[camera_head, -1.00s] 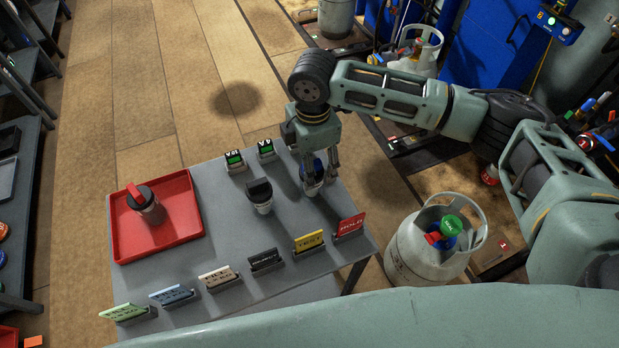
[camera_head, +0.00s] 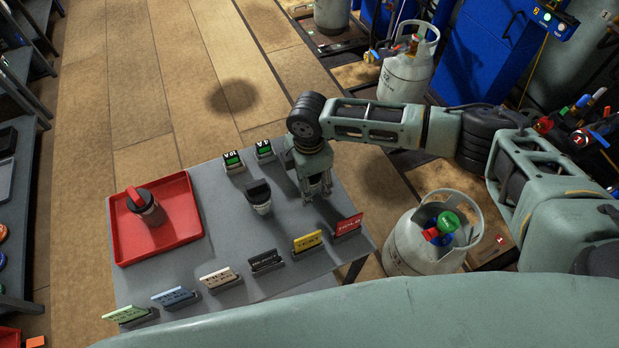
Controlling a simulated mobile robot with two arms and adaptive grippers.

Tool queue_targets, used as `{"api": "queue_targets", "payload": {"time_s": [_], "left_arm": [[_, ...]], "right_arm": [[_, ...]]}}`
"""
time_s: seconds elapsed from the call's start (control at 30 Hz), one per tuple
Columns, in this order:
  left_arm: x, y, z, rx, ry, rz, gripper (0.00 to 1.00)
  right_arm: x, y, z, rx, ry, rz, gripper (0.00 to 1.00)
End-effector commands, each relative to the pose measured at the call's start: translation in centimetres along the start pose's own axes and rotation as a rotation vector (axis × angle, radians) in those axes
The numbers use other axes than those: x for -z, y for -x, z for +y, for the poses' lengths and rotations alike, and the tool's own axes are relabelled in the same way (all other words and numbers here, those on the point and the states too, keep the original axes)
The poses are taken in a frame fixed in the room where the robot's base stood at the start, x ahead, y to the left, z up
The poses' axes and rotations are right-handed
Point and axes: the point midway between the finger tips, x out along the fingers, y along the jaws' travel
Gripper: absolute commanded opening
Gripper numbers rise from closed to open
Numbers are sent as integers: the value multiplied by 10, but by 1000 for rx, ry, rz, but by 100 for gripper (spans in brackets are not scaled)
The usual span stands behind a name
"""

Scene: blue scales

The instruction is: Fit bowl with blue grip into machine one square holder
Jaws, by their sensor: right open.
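My right gripper (camera_head: 317,195) points down over the right part of the grey table, fingers open. A small light container (camera_head: 318,183) stands between or just behind its fingers. Its top is mostly hidden by the gripper now; the earlier view shows blue there, so it looks like the bowl with the blue grip. I cannot tell whether the fingers touch it. A blue machine (camera_head: 487,55) stands at the upper right; I cannot make out a square holder or be sure which machine it is. My left gripper is not in view.
A similar container with a black grip (camera_head: 258,196) stands left of my gripper. A red tray (camera_head: 183,213) holds a dark cup with a red handle (camera_head: 146,206). Label stands line the table's front edge. Gas cylinders (camera_head: 410,250) stand on the floor to the right.

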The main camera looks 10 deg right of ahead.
Motion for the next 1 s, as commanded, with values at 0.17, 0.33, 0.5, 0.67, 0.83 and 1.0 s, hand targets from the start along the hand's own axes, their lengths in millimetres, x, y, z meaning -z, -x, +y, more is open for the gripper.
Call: {"api": "queue_targets", "payload": {"time_s": [0.17, 0.33, 0.5, 0.67, 0.83, 1.0], "left_arm": [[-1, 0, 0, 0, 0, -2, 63], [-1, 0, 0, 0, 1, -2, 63], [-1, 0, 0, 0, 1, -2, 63], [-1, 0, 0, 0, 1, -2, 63], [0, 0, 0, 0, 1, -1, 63], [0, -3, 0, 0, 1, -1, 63]], "right_arm": [[0, 0, 0, 0, 0, 0, 52], [0, 0, 0, 0, 0, 0, 37], [0, 0, 0, 0, 0, 0, 22], [0, 1, 0, 0, 0, 0, 8], [0, 1, 0, -1, 0, 0, 7], [0, 9, 1, -2, 0, 1, 7]]}}
